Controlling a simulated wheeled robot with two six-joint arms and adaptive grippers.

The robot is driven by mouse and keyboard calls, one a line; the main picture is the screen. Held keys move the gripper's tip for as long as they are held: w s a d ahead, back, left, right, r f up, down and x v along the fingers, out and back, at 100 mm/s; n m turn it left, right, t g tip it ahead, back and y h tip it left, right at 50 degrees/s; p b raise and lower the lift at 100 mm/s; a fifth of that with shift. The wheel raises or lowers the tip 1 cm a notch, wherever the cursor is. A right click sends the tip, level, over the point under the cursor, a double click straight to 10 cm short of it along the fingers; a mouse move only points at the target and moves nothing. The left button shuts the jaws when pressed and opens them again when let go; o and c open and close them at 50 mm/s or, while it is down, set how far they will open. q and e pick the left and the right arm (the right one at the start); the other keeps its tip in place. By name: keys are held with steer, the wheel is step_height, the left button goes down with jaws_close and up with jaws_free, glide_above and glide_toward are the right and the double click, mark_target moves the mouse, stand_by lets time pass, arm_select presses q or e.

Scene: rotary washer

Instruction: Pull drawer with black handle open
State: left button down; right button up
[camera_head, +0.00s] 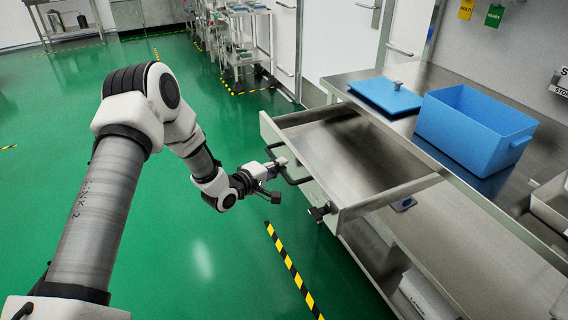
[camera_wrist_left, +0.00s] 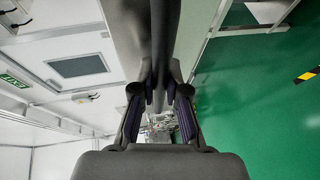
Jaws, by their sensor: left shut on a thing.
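The grey metal drawer (camera_head: 365,205) stands pulled out from under the counter, and its inside looks empty. Its black handle (camera_head: 288,177) is on the front panel. My left gripper (camera_head: 272,174) is at the handle, shut on it from the front. In the left wrist view the dark handle bar (camera_wrist_left: 164,35) runs up between the fingers of my left gripper (camera_wrist_left: 160,93). The exact contact at the fingertips is partly hidden. My right gripper is in neither view.
On the steel counter (camera_head: 440,85) are a blue open box (camera_head: 475,130) and its blue lid (camera_head: 385,95). A lower shelf (camera_head: 450,240) lies below. A steel cart (camera_head: 245,50) stands at the back. The green floor (camera_head: 210,250) left of the drawer is clear.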

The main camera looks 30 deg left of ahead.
arm_select(q)
steer(key=c, duration=1.2)
jaws_free()
steer(key=shift+a, duration=0.1)
steer(key=v, duration=1.2)
steer(key=shift+f, duration=0.15)
